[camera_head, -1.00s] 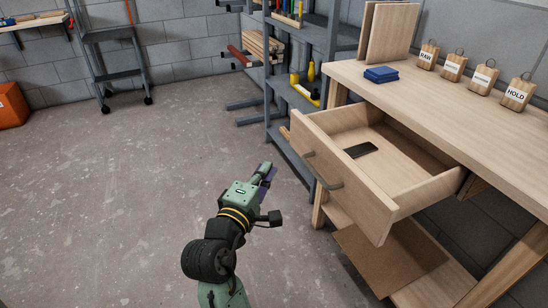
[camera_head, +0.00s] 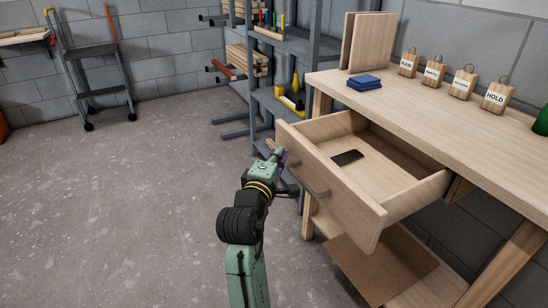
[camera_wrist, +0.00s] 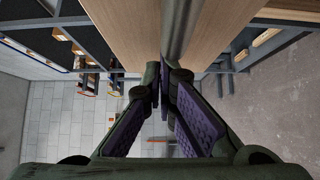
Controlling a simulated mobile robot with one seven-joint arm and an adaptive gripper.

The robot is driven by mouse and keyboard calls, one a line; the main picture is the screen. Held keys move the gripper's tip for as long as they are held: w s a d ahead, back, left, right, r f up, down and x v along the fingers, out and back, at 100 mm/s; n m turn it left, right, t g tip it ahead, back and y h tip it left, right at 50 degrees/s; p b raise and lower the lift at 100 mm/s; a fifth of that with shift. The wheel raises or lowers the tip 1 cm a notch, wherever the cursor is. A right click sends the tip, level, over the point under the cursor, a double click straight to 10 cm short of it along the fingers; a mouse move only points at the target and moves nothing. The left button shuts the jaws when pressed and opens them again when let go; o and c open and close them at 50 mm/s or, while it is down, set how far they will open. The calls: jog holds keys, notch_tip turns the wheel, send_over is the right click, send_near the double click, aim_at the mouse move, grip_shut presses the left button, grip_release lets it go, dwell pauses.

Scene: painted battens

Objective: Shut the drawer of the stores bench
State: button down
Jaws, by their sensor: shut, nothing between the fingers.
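The stores bench (camera_head: 440,108) stands at the right in the head view. Its wooden drawer (camera_head: 338,192) is pulled well out, with a grey bar handle (camera_head: 313,184) on its front. My gripper (camera_head: 282,156) is at the left part of the drawer front, close to the handle. In the wrist view my gripper (camera_wrist: 163,85) is shut and empty, its purple-padded fingers meeting at the tips. The drawer front (camera_wrist: 128,30) and the handle (camera_wrist: 181,28) show just beyond the tips. I cannot tell whether the fingers touch them.
A dark flat object (camera_head: 347,157) lies in the drawer. Blue cloths (camera_head: 364,83) and several wooden tags (camera_head: 461,84) are on the bench top. A grey rack (camera_head: 293,105) stands left of the bench. A brown board (camera_head: 385,268) lies below.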

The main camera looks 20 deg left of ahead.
aim_at(355, 145)
jog(key=shift+w+d, duration=0.1)
jog(key=w+d+p, duration=0.3)
jog(key=w+d, duration=0.2)
jog(key=w, duration=0.1)
jog(key=w+d+p, duration=0.2)
jog(key=w+d, duration=0.3)
jog(key=w, duration=0.2)
jog(key=w+d+p, duration=0.3)
jog(key=w+d, duration=0.2)
jog(key=w, duration=0.2)
jog(key=shift+d+p, duration=0.3)
jog(key=shift+p, duration=0.05)
jog(key=shift+w+d+r, duration=0.1)
jog(key=shift+w+d, duration=0.05)
jog(key=shift+d, duration=0.1)
